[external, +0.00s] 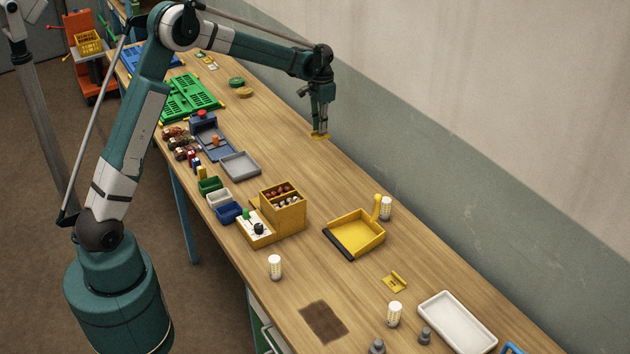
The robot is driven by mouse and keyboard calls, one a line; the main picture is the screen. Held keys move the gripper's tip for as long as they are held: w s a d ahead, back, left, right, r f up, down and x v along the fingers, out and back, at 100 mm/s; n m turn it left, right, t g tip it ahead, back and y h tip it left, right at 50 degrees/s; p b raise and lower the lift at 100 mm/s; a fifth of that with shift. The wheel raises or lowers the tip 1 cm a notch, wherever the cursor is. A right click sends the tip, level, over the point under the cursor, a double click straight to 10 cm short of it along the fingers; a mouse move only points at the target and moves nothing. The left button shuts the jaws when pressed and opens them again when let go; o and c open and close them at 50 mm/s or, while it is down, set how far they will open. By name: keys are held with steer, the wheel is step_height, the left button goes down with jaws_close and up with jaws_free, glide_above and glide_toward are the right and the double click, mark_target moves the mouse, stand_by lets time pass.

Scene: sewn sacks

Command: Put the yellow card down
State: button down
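My gripper (320,130) points down over the far part of the wooden table, near the wall side. Its fingers are close together on a small flat yellow piece, which looks like the yellow card (320,137). The card shows just below the fingertips and looks roughly level. From this single view I cannot tell how far it is above the table. Most of its top is hidden by the fingers.
The table (300,160) is clear around my gripper. A yellow dustpan (357,232), a wooden box (284,209), a grey tray (240,165) and a green crate (188,97) stand elsewhere. A small yellow piece (394,282) lies near a white tray (457,321).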

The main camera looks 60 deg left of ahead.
steer(key=a+n, duration=0.1)
steer(key=a, duration=0.6)
steer(key=shift+s+f, duration=0.15)
steer(key=shift+f, duration=1.15)
steer(key=shift+s+f, duration=0.15)
steer(key=shift+f, duration=1.15)
glide_above(311, 158)
steer(key=shift+a+f, duration=0.15)
steer(key=shift+f, duration=2.95)
steer(key=shift+f, duration=1.85)
steer(key=shift+f, duration=0.2)
